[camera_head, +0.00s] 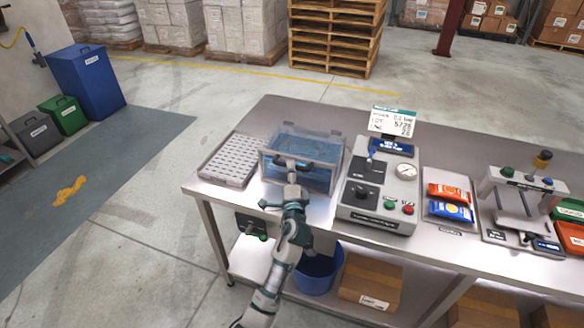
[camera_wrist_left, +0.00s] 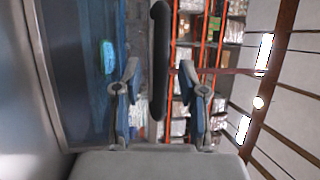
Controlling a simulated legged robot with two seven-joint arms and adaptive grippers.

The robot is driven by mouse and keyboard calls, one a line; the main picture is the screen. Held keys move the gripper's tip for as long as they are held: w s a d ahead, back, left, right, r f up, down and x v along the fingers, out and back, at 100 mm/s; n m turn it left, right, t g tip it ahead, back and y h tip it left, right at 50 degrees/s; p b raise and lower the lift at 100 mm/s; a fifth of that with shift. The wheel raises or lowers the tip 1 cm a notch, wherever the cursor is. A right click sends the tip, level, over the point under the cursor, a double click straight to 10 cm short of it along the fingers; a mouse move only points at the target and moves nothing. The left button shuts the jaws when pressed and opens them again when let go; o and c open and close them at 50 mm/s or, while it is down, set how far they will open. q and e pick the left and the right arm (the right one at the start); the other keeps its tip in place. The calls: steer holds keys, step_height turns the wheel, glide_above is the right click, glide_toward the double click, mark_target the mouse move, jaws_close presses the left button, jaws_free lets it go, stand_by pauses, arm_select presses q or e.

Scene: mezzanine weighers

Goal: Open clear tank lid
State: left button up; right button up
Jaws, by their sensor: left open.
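The clear tank (camera_head: 320,180) stands on the steel table, with blue water showing inside. Its clear lid (camera_head: 310,143) looks down over the top. The lid's dark handle (camera_head: 309,162) is at the front edge. My left gripper (camera_head: 291,176) is at the handle, its arm coming up from below. In the left wrist view the black handle bar (camera_wrist_left: 158,60) runs between the two fingers of my left gripper (camera_wrist_left: 160,75). The fingers are apart, with a gap on each side of the bar. My right gripper is not in view.
A perforated tray (camera_head: 229,160) sits left of the tank. A grey control unit (camera_head: 378,195) with gauge and knobs stands close on its right. Orange and blue packets (camera_head: 450,202) lie further right. A blue bucket (camera_head: 315,273) and cardboard box (camera_head: 371,284) sit on the lower shelf.

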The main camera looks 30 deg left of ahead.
arm_select(q)
steer(key=shift+w+a, duration=0.8)
steer(key=shift+a, duration=0.05)
steer(key=shift+d+r, duration=0.15)
steer(key=shift+d, duration=0.05)
steer(key=shift+c, duration=0.2)
steer(key=shift+d, duration=0.1)
jaws_close()
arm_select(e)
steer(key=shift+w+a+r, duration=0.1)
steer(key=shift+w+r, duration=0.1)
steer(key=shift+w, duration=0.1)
arm_select(q)
steer(key=shift+r, duration=0.15)
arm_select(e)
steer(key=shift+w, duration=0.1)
